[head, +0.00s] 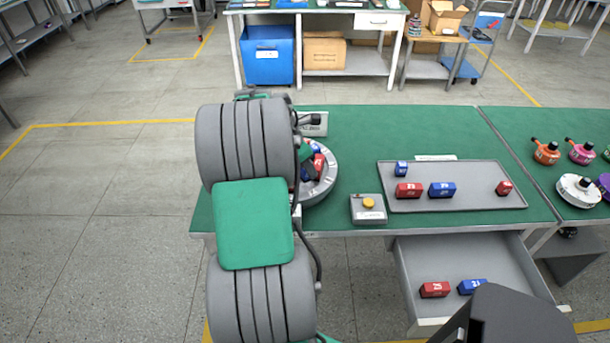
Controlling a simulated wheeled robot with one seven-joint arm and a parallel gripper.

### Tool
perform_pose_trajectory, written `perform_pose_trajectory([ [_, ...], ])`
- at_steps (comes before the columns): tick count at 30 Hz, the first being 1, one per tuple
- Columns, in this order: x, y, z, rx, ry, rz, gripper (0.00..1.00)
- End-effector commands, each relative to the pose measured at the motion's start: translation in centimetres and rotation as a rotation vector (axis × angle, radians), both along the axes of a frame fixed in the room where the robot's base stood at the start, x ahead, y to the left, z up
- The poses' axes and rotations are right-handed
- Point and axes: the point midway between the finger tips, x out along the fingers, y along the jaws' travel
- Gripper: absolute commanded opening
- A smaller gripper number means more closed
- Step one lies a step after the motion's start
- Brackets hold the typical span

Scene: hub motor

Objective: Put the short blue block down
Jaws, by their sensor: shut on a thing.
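My arm stands upright at the left in the head view, and its thick grey and green links hide my gripper. I cannot see the jaws or anything between them. A short blue block (401,169) stands at the back left of the grey tray (470,205) on the green workbench. A longer blue block (441,190) lies on the tray, beside a red block (408,191). Another small red block (503,188) is at the tray's right end. A round grey housing (322,188), partly behind my arm, holds red and blue pieces.
A grey box with a yellow button (368,209) sits left of the tray. An open drawer (410,290) below holds a red block (434,289) and a blue block (471,286). Orange and white parts stand on the right bench. The bench behind the tray is mostly clear.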

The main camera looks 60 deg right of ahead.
Motion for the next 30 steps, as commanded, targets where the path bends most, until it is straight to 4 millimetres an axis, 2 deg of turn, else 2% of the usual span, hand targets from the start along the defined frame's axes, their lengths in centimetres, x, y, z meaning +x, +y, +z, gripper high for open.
perform_pose_trajectory([
  [3, 0.9, -0.3, -1.1, 0.002, 0.002, 0.003, 0.00],
  [9, 0.9, -0.3, -4.0, 0.000, -0.001, 0.000, 0.00],
  [18, 0.9, -0.3, -4.4, 0.001, -0.001, 0.001, 0.00],
  [19, 0.9, -0.3, -4.4, 0.001, -0.001, 0.001, 0.29],
  [26, 0.9, -0.3, -4.3, 0.001, -0.001, 0.001, 0.48],
  [30, 1.0, -0.3, -3.9, -0.001, -0.002, 0.002, 0.49],
])
